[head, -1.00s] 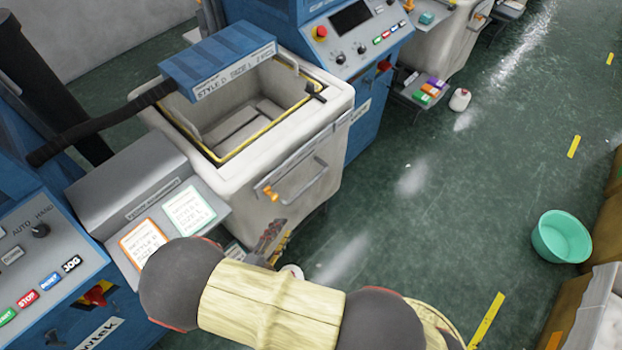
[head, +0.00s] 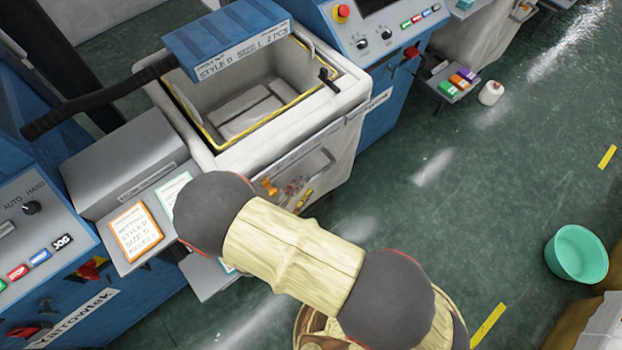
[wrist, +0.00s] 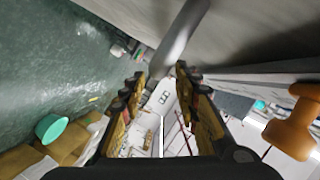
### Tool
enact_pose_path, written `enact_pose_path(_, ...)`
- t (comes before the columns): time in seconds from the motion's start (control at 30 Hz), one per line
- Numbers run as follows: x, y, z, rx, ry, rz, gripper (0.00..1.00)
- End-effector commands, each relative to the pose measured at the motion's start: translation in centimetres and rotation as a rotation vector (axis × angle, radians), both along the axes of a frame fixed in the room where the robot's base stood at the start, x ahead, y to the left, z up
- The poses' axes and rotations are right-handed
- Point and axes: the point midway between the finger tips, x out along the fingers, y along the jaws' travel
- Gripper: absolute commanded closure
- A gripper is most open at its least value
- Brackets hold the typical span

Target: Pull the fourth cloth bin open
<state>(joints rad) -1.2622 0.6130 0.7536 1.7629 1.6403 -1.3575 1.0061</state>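A pale cloth bin (head: 222,143) with a yellow-edged opening stands between two blue machines in the head view. Its front has a bar handle (head: 318,176) and an orange knob (head: 269,187). My gripper (head: 294,188) is close in front of this handle, partly hidden by my arm. In the wrist view my gripper (wrist: 161,76) has its two fingers apart, with nothing seen held between them. A grey bar (wrist: 183,38), apparently the handle, lies just beyond the fingertips. The orange knob (wrist: 292,124) shows large at the right. Whether the fingers touch the bar, I cannot tell.
A control panel with a grey box (head: 122,178) and label cards (head: 136,232) stands left of the bin. A green basin (head: 576,254) is on the floor at right beside cardboard boxes. A small shelf with coloured blocks (head: 455,82) juts out farther back. The aisle floor is mostly clear.

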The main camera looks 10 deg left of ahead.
Motion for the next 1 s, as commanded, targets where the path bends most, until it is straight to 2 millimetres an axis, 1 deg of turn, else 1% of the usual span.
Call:
enact_pose_path(0.03, 0.8, -0.4, -0.3, 0.000, 0.000, -0.004, 0.69)
enact_pose_path(0.1, 1.7, -0.8, -0.6, -0.001, 0.000, -0.004, 0.69)
enact_pose_path(0.3, 3.5, -1.5, -0.9, 0.000, 0.000, -0.001, 0.69)
enact_pose_path(0.43, 4.0, -1.6, -1.0, -0.001, 0.000, 0.000, 0.69)
enact_pose_path(0.67, 4.0, -1.6, -0.9, -0.001, 0.001, 0.001, 0.69)
enact_pose_path(1.0, 4.0, -1.6, -1.0, -0.001, 0.001, 0.001, 0.87)
